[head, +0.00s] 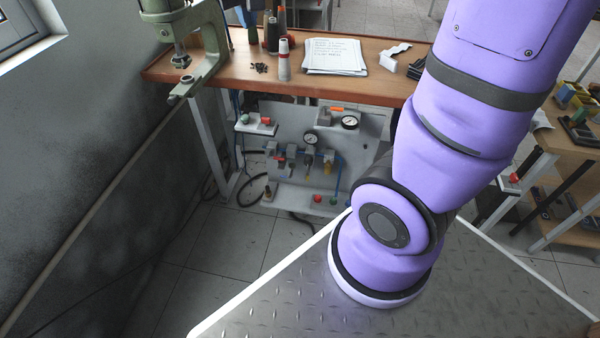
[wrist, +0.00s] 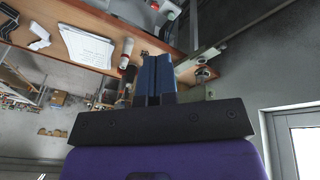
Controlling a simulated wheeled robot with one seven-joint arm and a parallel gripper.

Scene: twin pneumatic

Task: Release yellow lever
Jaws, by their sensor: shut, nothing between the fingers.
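The pneumatic panel (head: 285,180) stands under the workbench in the head view, with gauges, fittings and several coloured knobs on it. A small yellowish part (head: 328,157) shows at its middle right; I cannot tell for sure whether it is the yellow lever. An orange handle (head: 337,109) sits at the panel's top edge. My gripper (wrist: 155,60) shows in the wrist view, its blue fingers shut together with nothing between them. It is apart from the panel and points toward the workbench side. The gripper is not visible in the head view.
The wooden workbench (head: 300,83) bears a green press (head: 205,45), spools, a paper stack (head: 335,56) and a white crumpled piece. My purple arm covers the right part of the head view. A shelf (head: 560,150) stands at right.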

